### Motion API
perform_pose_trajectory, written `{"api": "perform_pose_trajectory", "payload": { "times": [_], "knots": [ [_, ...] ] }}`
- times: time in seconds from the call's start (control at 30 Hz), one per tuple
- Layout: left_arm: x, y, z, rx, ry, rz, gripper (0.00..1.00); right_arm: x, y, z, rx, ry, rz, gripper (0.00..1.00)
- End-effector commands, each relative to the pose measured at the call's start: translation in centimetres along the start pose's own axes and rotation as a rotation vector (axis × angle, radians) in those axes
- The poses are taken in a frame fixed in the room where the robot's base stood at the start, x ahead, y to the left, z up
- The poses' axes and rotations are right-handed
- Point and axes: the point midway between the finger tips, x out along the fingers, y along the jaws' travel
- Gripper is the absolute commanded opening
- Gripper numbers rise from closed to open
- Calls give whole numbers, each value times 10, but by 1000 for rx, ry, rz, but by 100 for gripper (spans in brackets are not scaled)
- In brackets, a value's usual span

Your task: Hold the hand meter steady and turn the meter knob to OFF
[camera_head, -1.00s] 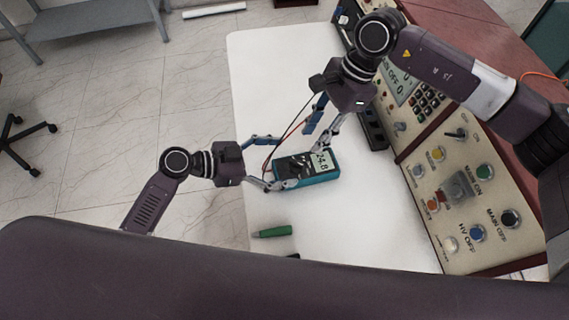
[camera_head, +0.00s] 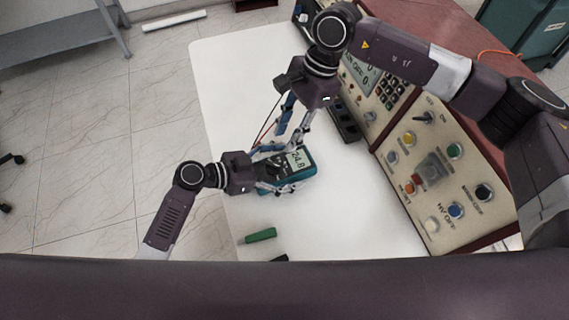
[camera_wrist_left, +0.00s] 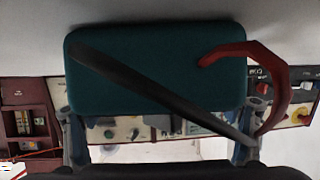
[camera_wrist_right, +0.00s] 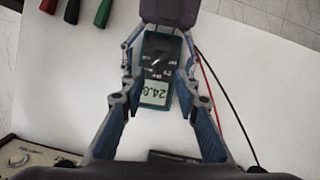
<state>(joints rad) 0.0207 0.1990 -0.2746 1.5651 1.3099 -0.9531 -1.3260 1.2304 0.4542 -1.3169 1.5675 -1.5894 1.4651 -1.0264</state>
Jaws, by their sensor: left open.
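The teal hand meter (camera_head: 299,163) lies on the white table, its display reading about 24.8. It also shows in the right wrist view (camera_wrist_right: 155,95), with its dark knob (camera_wrist_right: 157,62) in the middle of the face. My left gripper (camera_head: 283,168) is open, its fingers along both sides of the meter; contact is unclear. In the left wrist view the meter's teal end (camera_wrist_left: 150,85) lies between the fingers, with a red and a black lead across it. My right gripper (camera_wrist_right: 158,80) is open above the meter, fingers pointing down either side of its face.
A control panel (camera_head: 440,175) with buttons and switches stands to the right. A green-handled tool (camera_head: 259,236) lies near the table's front. Red and black leads (camera_wrist_right: 222,90) run beside the meter.

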Motion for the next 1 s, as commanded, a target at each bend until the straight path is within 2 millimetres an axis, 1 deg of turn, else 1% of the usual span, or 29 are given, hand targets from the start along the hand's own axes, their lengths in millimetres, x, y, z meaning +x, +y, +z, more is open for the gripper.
{"api": "perform_pose_trajectory", "payload": {
  "times": [0.03,0.07,0.57,0.73,0.87,1.0],
  "knots": [
    [0,0,0,0,0,0,83,0,0,0,0,0,0,29],
    [0,0,0,0,0,0,79,0,0,0,0,0,0,29],
    [0,0,0,0,0,-1,24,0,0,0,0,0,0,29],
    [0,0,0,0,0,-1,24,0,0,1,25,3,1,46],
    [0,0,0,0,0,-1,24,0,0,3,129,18,5,46],
    [0,0,0,0,0,-1,24,0,0,9,327,45,8,46]
  ]
}}
